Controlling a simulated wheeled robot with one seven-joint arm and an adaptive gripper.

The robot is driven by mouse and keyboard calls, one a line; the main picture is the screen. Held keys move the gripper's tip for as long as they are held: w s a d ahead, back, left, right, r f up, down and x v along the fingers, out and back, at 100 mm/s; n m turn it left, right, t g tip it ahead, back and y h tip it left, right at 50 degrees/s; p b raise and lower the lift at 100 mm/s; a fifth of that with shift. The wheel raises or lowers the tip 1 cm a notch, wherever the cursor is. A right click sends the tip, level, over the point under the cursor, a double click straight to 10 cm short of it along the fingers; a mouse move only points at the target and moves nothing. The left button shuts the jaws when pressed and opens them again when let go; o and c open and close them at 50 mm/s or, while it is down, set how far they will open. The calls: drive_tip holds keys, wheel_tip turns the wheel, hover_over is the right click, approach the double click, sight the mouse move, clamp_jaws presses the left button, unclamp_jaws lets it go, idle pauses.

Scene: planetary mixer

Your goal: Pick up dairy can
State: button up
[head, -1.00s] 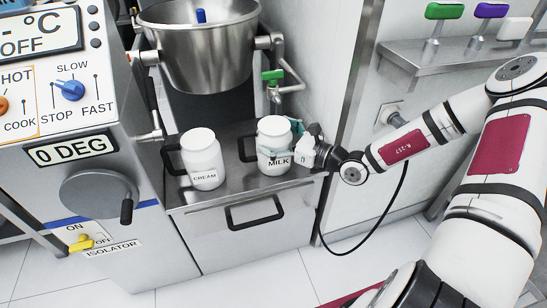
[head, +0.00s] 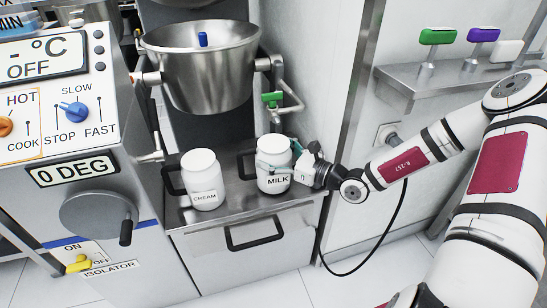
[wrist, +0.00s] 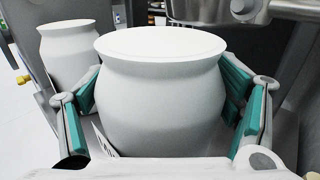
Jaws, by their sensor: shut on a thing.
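The white can labelled MILK (head: 274,180) stands upright on the steel shelf on the right side, below the bowl. My gripper (head: 274,164) reaches it from the right, with its teal finger pads around the can's upper body. In the wrist view the can (wrist: 160,95) fills the middle, with a pad of my gripper (wrist: 162,92) against each side. My gripper is shut on this can. A second white can, labelled CREAM (head: 203,178), stands to its left, apart from the gripper. It also shows at the left of the wrist view (wrist: 68,55).
The steel mixing bowl (head: 200,70) hangs above and behind the cans. A pipe with a green valve handle (head: 272,99) is just behind the milk can. The control panel (head: 75,110) stands left. A wall shelf (head: 450,75) with coloured handles is at the right.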

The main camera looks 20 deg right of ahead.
wheel_tip(320, 180, up, 2)
drive_tip(key=shift+r+p, duration=0.1)
drive_tip(key=shift+p, duration=0.4)
drive_tip(key=s+d+r+p, duration=0.1)
drive_tip(key=s+r+p, duration=0.1)
drive_tip(key=s, duration=0.6)
drive_tip(key=s+d+r+p, duration=0.1)
drive_tip(key=s+r+p, duration=0.1)
drive_tip(key=s+p, duration=0.2)
drive_tip(key=shift+s+d+p, duration=0.2)
drive_tip(key=shift+s+p, duration=0.15)
drive_tip(key=shift+s, duration=1.55)
drive_tip(key=shift+r, duration=0.15)
drive_tip(key=shift+r+p, duration=1.4)
drive_tip(key=shift+p, duration=0.25)
